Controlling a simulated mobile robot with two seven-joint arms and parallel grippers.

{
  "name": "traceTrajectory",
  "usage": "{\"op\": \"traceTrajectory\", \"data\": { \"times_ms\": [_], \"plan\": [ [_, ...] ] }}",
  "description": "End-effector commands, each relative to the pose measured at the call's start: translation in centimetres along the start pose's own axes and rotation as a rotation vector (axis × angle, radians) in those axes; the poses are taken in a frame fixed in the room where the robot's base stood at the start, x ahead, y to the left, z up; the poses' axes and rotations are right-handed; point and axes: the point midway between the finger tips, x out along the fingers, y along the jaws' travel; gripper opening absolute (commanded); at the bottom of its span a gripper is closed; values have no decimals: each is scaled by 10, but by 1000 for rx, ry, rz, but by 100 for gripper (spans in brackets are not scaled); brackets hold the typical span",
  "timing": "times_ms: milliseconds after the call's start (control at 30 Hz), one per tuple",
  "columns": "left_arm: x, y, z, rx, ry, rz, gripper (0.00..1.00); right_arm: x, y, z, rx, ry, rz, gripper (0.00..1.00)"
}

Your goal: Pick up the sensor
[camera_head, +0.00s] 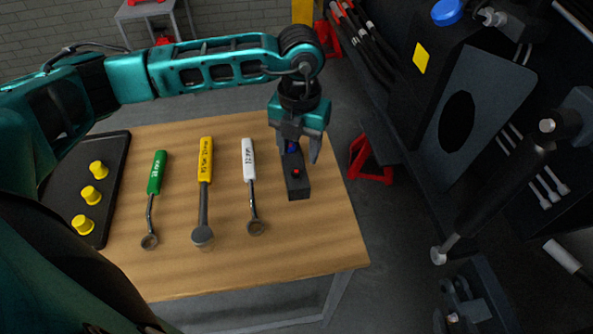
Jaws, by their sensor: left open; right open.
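The small dark box with a red dot and a blue part on top, which looks like the sensor (297,187), is at the right side of the wooden table. My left gripper (301,153) points down over the far end of this box. Its jaws are open, with one finger on each side of the blue part as seen from here. The fingers hide part of the box's far end, and I cannot tell whether they touch it. My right gripper is not in view.
Green-, yellow- and white-handled wrenches (155,190) lie on the wooden table (275,265). A black tray (115,160) with yellow caps is at its left. The dark harvester chassis (480,110) fills the right side. A red stand (370,160) is beside the table.

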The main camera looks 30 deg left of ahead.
Motion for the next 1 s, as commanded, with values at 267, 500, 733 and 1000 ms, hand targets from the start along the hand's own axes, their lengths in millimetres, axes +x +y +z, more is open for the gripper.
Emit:
{"op": "traceTrajectory", "data": {
  "times_ms": [267, 500, 733, 1000],
  "plan": [
    [26, 1, 0, 1, 1, -1, 53, 0, 0, 0, 0, -1, 0, 43],
    [61, 7, 0, 1, 4, -1, 53, -2, 0, -3, 0, -1, 0, 43],
    [76, 7, 1, 1, 0, -2, 53, -1, 1, -4, -1, 3, 1, 43],
    [78, 7, -1, 1, 3, -1, 43, 0, 1, -5, -1, 5, 1, 43]
  ]
}}
